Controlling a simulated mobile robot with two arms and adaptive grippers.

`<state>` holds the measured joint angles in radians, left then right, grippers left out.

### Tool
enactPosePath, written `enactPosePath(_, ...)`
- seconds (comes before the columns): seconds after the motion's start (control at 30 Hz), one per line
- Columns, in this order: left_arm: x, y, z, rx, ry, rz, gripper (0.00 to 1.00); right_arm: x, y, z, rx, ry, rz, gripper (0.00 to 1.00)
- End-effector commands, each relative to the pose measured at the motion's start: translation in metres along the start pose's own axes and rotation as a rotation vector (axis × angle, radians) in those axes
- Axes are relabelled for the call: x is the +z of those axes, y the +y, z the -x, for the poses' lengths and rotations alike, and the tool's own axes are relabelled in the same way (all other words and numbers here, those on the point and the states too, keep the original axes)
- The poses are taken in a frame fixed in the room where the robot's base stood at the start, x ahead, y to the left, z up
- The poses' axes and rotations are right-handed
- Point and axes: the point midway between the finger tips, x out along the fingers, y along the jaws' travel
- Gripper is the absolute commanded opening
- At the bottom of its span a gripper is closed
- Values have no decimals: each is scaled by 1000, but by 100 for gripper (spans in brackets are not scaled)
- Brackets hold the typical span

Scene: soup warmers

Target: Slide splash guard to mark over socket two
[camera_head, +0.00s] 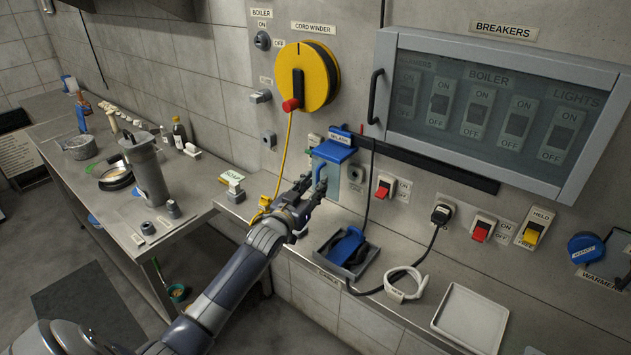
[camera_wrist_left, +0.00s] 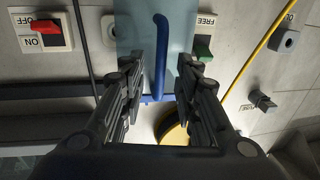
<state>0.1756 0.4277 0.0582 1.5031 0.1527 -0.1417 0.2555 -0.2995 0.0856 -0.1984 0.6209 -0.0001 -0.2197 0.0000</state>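The splash guard is a translucent teal panel with a blue top piece (camera_head: 334,150) and a blue handle (camera_head: 319,174), mounted on the steel wall. In the left wrist view the panel (camera_wrist_left: 133,28) and the bent blue handle (camera_wrist_left: 160,50) show close up. My left gripper (camera_head: 314,188) is at the handle. Its fingers (camera_wrist_left: 166,75) are apart, one on each side of the handle, with gaps visible. A grey round socket (camera_head: 355,173) is just right of the guard; another (camera_head: 269,140) is farther left. I cannot read their numbers. My right gripper is not in view.
A dark rail (camera_head: 430,160) runs right from the guard below the breaker cabinet (camera_head: 385,65). A red switch (camera_head: 384,187) and a plugged black cord (camera_head: 441,214) are to the right. Below are a grey tray (camera_head: 340,262) with a blue item and a white tray (camera_head: 470,318).

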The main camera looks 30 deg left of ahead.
Motion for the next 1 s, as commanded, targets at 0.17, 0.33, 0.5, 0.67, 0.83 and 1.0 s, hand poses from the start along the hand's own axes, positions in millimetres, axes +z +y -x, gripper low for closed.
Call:
enactPosePath(0.17,0,0,-10,0,-1,-1,30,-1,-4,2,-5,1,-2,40)
enactPosePath(0.33,0,0,-12,0,-1,-1,30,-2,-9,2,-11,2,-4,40)
enactPosePath(0.5,0,0,-12,0,-1,-1,28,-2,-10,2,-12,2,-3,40)
enactPosePath(0.67,0,0,-12,0,-1,-1,0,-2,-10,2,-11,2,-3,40)
enactPosePath(0.83,0,0,-12,0,-1,-1,0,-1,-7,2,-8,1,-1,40)
enactPosePath(1.0,0,0,-12,0,-1,-1,0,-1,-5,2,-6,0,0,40)
